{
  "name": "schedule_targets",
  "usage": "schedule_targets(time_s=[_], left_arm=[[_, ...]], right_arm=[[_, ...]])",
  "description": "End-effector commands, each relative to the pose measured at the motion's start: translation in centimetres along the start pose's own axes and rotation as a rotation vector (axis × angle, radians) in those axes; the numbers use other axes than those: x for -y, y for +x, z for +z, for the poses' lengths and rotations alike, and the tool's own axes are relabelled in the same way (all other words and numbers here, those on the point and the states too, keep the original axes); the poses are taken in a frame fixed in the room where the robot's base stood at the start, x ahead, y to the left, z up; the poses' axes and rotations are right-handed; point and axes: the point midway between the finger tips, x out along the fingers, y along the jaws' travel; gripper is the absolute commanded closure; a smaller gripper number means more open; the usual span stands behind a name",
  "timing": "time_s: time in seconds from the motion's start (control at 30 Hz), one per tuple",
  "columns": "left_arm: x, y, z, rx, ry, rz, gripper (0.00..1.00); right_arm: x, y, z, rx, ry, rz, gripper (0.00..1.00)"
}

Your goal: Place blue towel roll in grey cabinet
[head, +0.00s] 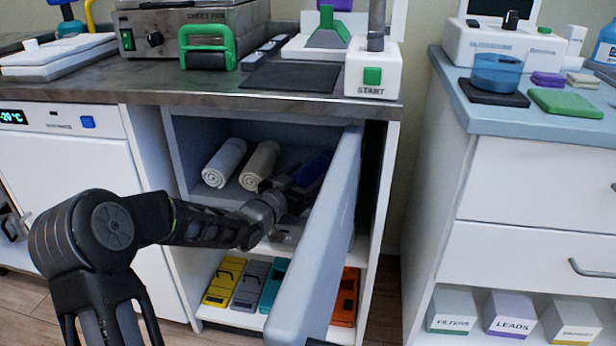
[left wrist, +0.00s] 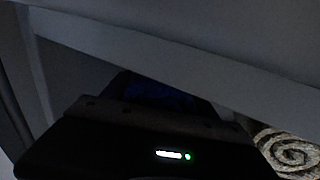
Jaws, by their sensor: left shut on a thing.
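The grey cabinet (head: 240,128) is under the counter, with its grey door (head: 325,230) swung open towards me. My left gripper (head: 297,182) reaches inside the upper compartment, close to the door. It is shut on the blue towel roll (head: 312,170), which is beside two other rolls and partly hidden by the gripper and door. In the dark left wrist view the blue roll (left wrist: 160,95) shows dimly at the jaws. I cannot tell whether the roll touches the shelf. My right gripper is out of view.
A white towel roll (head: 224,163) and a beige towel roll (head: 260,166) lie left of the gripper. Yellow (head: 224,281), grey, teal and orange cases stand on the lower shelf. The open door edge is close on the arm's right.

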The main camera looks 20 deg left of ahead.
Motion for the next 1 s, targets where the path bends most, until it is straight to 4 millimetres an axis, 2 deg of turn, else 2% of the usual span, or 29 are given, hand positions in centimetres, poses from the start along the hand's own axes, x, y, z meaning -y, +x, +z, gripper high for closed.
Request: schedule_targets(time_s=[0.13,0.17,0.4,0.77,0.87,1.0], left_arm=[[0.0,0.0,0.4,-0.001,0.000,0.000,0.76],[0.0,0.0,0.3,0.000,0.000,0.000,0.30],[0.0,0.0,0.2,0.001,-0.001,0.000,0.11],[0.0,-0.1,-0.2,0.001,0.000,-0.001,0.11],[0.1,-1.1,-0.2,0.003,0.000,-0.001,0.11],[0.1,-3.4,-0.3,0.004,0.000,-0.002,0.11]], right_arm=[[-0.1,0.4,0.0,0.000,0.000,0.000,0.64],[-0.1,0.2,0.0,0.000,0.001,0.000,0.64],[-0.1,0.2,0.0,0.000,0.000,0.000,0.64],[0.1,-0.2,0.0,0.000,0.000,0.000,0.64],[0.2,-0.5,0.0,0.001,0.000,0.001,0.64],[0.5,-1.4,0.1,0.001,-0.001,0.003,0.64]])
